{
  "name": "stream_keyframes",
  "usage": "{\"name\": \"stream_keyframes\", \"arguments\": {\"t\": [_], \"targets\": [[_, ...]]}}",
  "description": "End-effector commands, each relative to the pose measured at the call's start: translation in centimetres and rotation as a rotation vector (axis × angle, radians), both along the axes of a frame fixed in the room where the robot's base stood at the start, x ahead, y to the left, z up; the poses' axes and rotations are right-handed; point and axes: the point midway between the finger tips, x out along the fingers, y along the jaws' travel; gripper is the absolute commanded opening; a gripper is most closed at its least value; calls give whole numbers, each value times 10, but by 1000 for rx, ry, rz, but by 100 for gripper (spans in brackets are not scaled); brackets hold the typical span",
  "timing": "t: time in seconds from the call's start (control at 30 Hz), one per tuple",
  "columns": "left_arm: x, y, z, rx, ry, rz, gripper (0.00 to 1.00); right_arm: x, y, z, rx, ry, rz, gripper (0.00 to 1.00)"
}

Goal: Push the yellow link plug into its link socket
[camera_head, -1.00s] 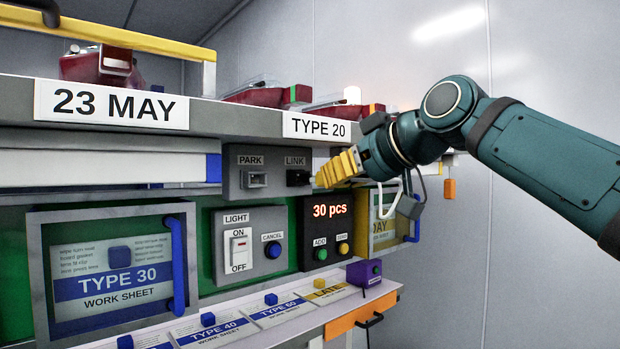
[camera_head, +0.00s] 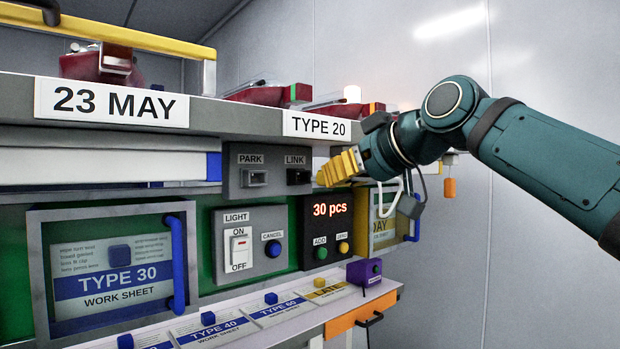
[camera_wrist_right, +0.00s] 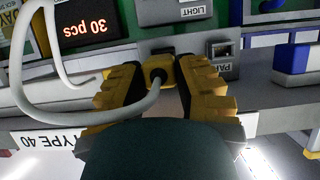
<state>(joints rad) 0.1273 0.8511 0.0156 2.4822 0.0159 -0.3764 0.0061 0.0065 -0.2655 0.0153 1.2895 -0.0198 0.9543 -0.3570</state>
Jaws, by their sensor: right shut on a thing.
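The yellow link plug (camera_wrist_right: 158,70) is between the two yellow fingers of my right gripper (camera_wrist_right: 160,82) in the wrist view, with a white cable running from its back. The right gripper (camera_head: 326,178) is shut on it, just right of the dark link socket (camera_head: 299,176) under the LINK label. In the head view the fingers hide the plug, and a narrow gap shows between fingertips and socket. In the wrist view the plug faces the panel at the socket; whether its tip is inside I cannot tell. My left gripper is not in view.
The PARK socket (camera_head: 254,178) is left of the link socket. Below are the light switch box (camera_head: 249,246) and the 30 pcs display (camera_head: 330,210). The shelf edge with the TYPE 20 label (camera_head: 317,127) overhangs above. The cable (camera_wrist_right: 58,100) loops beside the gripper.

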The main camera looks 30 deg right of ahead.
Motion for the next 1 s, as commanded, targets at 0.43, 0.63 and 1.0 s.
{"name": "stream_keyframes", "arguments": {"t": [0.43,0.63,1.0], "targets": [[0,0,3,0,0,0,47,9,1,1,0,0,0,0],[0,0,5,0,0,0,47,15,2,1,0,0,0,0],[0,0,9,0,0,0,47,27,4,1,0,0,0,0]]}}
